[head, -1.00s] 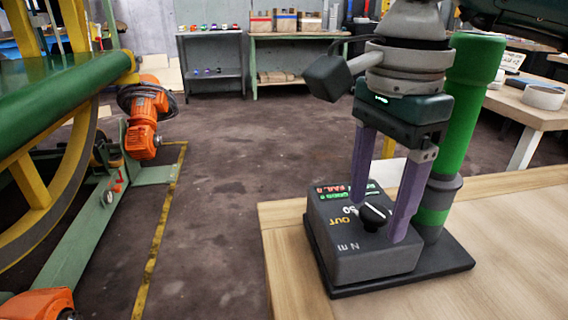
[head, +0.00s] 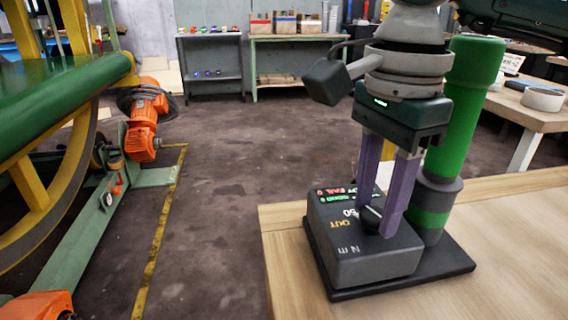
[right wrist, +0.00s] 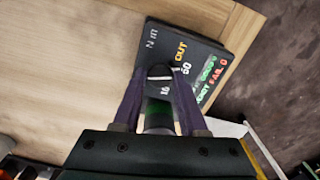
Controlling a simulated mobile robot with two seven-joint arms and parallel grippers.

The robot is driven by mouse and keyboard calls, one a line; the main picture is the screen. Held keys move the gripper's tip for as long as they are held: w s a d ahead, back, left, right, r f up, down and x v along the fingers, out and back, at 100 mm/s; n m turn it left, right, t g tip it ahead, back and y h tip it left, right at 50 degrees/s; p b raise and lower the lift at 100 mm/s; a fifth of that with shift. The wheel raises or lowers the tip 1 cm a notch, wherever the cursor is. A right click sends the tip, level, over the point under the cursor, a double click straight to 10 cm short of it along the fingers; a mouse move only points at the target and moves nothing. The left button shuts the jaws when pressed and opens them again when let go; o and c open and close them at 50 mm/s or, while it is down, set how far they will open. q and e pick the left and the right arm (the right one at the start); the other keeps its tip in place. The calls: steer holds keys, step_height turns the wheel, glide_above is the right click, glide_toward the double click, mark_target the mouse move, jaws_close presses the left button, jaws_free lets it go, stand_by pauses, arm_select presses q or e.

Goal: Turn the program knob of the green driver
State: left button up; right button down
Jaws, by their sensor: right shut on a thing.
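The green driver (head: 468,90) stands upright at the back of a dark base plate (head: 400,286) on the wooden table. In front of it is its grey box (head: 360,262), with a lit display and lettering on top. The black program knob (head: 371,217) sits on the box top, partly hidden by the fingers. It also shows in the right wrist view (right wrist: 160,76), with a pale pointer line across it. My right gripper (head: 379,222) points down from above with its purple fingers shut on the knob, one on each side. My left gripper is not in view.
The wooden table (head: 510,225) is bare to the right of the base plate. Green-and-yellow machinery (head: 60,110) with an orange motor (head: 147,118) stands at the left. Another table (head: 540,115) holds rolls of tape at the right. Open floor lies between.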

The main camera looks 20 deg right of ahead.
steer(key=shift+m, duration=0.3)
steer(key=m, duration=0.3)
steer(key=shift+m+p, duration=0.3)
steer(key=m, duration=0.3)
steer(key=shift+r+m+p, duration=0.1)
steer(key=shift+m+p, duration=0.2)
steer(key=m+p, duration=0.1)
steer(key=m, duration=0.3)
steer(key=shift+m, duration=0.3)
steer(key=shift+m+p, duration=0.45)
steer(key=shift+m, duration=1.15)
steer(key=shift+c, duration=2.3)
jaws_free()
